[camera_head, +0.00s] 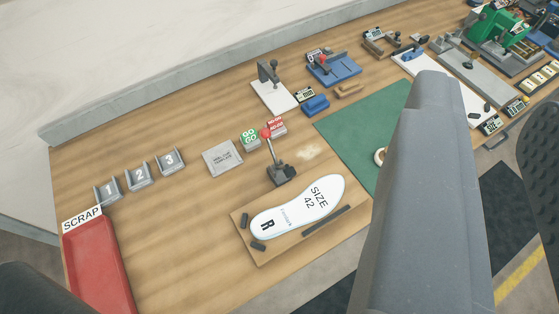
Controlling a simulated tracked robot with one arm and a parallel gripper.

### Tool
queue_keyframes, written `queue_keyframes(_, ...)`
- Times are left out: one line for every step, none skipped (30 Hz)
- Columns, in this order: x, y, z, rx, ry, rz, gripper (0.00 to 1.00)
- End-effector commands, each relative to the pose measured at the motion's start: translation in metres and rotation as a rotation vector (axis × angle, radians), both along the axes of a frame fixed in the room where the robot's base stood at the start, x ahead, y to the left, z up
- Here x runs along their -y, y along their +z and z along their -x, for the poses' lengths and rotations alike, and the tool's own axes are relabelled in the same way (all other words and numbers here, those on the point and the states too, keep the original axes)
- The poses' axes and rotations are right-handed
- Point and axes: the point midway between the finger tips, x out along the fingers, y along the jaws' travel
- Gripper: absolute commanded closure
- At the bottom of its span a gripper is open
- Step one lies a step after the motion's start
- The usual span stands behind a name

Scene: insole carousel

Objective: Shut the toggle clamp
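The toggle clamp (281,170) is a dark grey lever with a red knob, mounted at the back edge of a wooden fixture board (262,250). Its lever stands up, leaning back to the left. A white insole (284,216) marked "SIZE 42" and "R" lies on the board between dark locating blocks. The clamp's tip is too small to make out, and I see no part of it over the middle of the insole. A large grey part of my arm covers the right of the view. My gripper's fingertips do not show.
A red scrap tray (97,262) and numbered grey holders (138,176) stand at left. A gauge plate (222,158) and GO (250,138) and NO-GO (277,125) blocks sit behind the clamp. A green mat (345,133) lies to the right. Other fixtures line the back.

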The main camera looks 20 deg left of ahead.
Motion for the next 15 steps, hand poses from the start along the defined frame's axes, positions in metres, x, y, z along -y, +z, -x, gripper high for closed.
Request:
queue_keyframes(-0.004,-0.017,-0.014,-0.036,-0.005,0.051,0.93)
queue_keyframes(-0.006,-0.027,-0.022,-0.057,-0.010,0.087,1.00)
queue_keyframes(-0.009,-0.040,-0.032,-0.089,-0.017,0.140,1.00)
queue_keyframes(-0.011,-0.051,-0.041,-0.117,-0.021,0.184,1.00)
queue_keyframes(-0.014,-0.063,-0.049,-0.144,-0.023,0.227,1.00)
queue_keyframes(-0.018,-0.076,-0.059,-0.173,-0.027,0.285,1.00)
queue_keyframes(-0.021,-0.085,-0.066,-0.194,-0.030,0.329,1.00)
queue_keyframes(-0.025,-0.095,-0.074,-0.217,-0.031,0.371,1.00)
queue_keyframes(-0.029,-0.109,-0.084,-0.248,-0.034,0.432,1.00)
queue_keyframes(-0.032,-0.118,-0.090,-0.269,-0.035,0.476,1.00)
queue_keyframes(-0.036,-0.129,-0.096,-0.292,-0.036,0.519,1.00)
queue_keyframes(-0.042,-0.143,-0.106,-0.320,-0.035,0.580,1.00)
queue_keyframes(-0.046,-0.153,-0.112,-0.340,-0.034,0.623,1.00)
queue_keyframes(-0.050,-0.162,-0.117,-0.359,-0.033,0.668,1.00)
queue_keyframes(-0.057,-0.176,-0.125,-0.384,-0.032,0.728,1.00)
